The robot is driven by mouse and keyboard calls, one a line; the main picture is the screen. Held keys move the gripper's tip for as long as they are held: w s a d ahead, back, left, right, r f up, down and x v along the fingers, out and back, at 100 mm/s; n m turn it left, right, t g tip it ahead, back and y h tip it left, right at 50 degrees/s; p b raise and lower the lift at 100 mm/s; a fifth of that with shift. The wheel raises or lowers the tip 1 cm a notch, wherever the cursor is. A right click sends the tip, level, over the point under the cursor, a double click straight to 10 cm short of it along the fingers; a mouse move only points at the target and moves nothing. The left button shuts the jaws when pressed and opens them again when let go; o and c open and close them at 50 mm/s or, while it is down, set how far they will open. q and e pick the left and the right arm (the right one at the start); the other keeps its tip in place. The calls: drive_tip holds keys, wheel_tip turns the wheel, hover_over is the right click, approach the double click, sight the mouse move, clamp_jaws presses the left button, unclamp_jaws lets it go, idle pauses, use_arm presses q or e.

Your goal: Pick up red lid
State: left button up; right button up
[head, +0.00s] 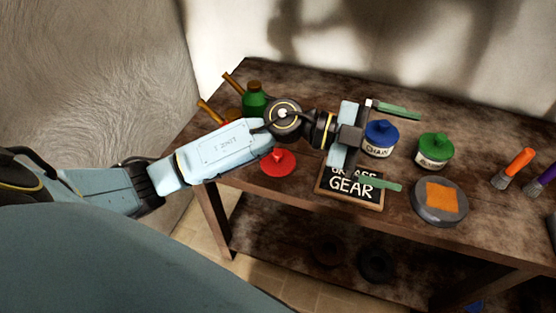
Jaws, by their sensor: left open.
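The red lid (278,163) lies on the wooden table, near its front edge, left of the sign. My left forearm passes just behind it in the picture and may cover part of it. My left gripper (390,147) is open, with its two green-tipped fingers spread apart. It is to the right of the red lid, over the jars and the sign. Nothing is held between its fingers. My right gripper does not show.
A blue-lidded jar (381,138) and a green-lidded jar (434,150) stand near the left gripper. A "GEAR" sign (350,188), a round grey tin with an orange patch (440,201), brushes (515,167) and a green bottle (254,100) share the table (300,82).

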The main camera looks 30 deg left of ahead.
use_arm(q)
drive_tip(key=a+f+m+g+y, duration=0.1)
drive_tip(key=a+f+g+y, duration=0.2)
drive_tip(key=a+f+y, duration=0.25)
drive_tip(key=n+g+y, duration=0.2)
drive_tip(key=n+y, duration=0.3)
drive_tip(key=y, duration=0.6)
hover_over(278, 153)
drive_tip(key=f, duration=0.2)
drive_tip(key=shift+y, duration=0.25)
drive_tip(key=f, duration=0.6)
drive_tip(key=shift+s+a+f, duration=0.1)
drive_tip(key=shift+s+f, duration=0.1)
drive_tip(key=shift+f, duration=0.15)
drive_tip(key=shift+w+f+b, duration=0.15)
drive_tip(key=shift+f+b, duration=0.05)
drive_tip(key=shift+f, duration=1.35)
drive_tip(key=shift+w+f+b, duration=0.1)
drive_tip(key=shift+f+b, duration=0.05)
drive_tip(key=shift+f, duration=1.35)
drive_tip(key=c, duration=0.8)
drive_tip(key=shift+r, duration=0.1)
